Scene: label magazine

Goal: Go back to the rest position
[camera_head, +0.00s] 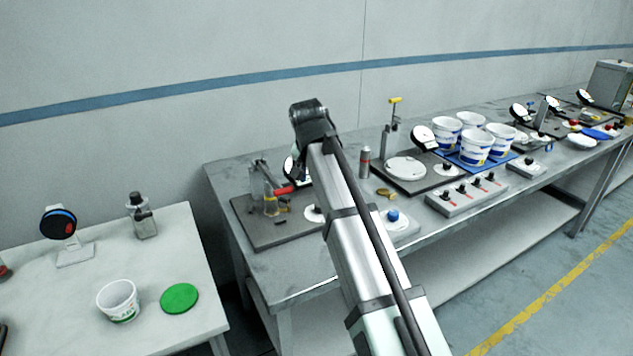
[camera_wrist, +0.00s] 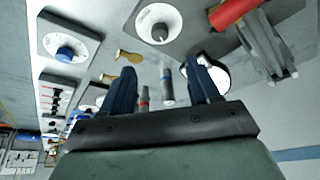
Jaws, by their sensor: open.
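My arm reaches up from the lower right in the head view and ends in front of the grey bench. My gripper (camera_wrist: 165,90) shows in the wrist view with its two dark blue fingers apart and nothing between them. In the head view the fingers are hidden behind my arm's end.
The grey bench (camera_head: 235,178) carries a dark plate with a red-handled device (camera_head: 284,189), a blue knob (camera_head: 393,215), a grey canister (camera_head: 364,162) and several white buckets (camera_head: 477,146). A white table (camera_head: 65,290) at left holds a cup (camera_head: 118,301) and a green disc (camera_head: 180,298).

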